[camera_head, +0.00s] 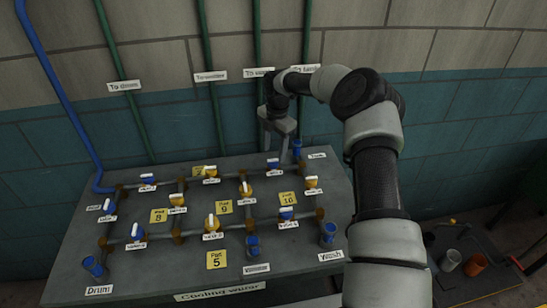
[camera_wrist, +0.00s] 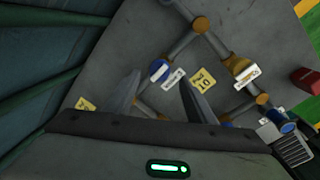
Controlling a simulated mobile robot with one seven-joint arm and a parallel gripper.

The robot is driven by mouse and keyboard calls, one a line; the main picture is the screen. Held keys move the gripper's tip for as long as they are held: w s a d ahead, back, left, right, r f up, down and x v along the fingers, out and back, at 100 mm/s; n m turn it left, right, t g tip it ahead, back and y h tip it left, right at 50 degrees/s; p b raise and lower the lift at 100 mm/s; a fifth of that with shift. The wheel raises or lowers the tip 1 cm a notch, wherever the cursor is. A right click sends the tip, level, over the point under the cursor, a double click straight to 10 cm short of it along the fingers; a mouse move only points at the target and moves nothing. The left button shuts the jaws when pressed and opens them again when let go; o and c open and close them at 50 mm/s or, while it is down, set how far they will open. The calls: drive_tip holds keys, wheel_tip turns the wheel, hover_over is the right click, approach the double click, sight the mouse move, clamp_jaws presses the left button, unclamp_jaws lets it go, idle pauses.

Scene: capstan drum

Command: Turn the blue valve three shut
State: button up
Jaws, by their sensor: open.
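A blue valve (camera_head: 273,163) with a white handle sits on the back pipe of the grey panel. Its white label cannot be read, so I cannot tell its number. In the wrist view, this blue valve (camera_wrist: 160,71) lies between and just past the fingertips. Its handle seems to run roughly along its pipe. My gripper (camera_head: 277,150) is open above and close to this valve; it also shows in the wrist view (camera_wrist: 159,83), with nothing between its fingers. Other blue valves stand on the panel, at front right (camera_head: 286,214), back left (camera_head: 148,181) and front left (camera_head: 137,233).
The grey panel (camera_head: 130,283) also carries yellow valves (camera_head: 312,183), yellow number plates (camera_head: 288,198) and blue pipe stubs (camera_head: 328,234). Green pipes (camera_head: 208,60) run up the wall close behind my gripper. A dark tray with cups (camera_head: 475,265) stands at the lower right.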

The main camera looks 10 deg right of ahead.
sight(273, 159)
drive_tip(key=shift+w+a+f, duration=0.1)
drive_tip(key=shift+w+f, duration=0.05)
drive_tip(key=shift+f, duration=2.1)
drive_tip(key=c, duration=1)
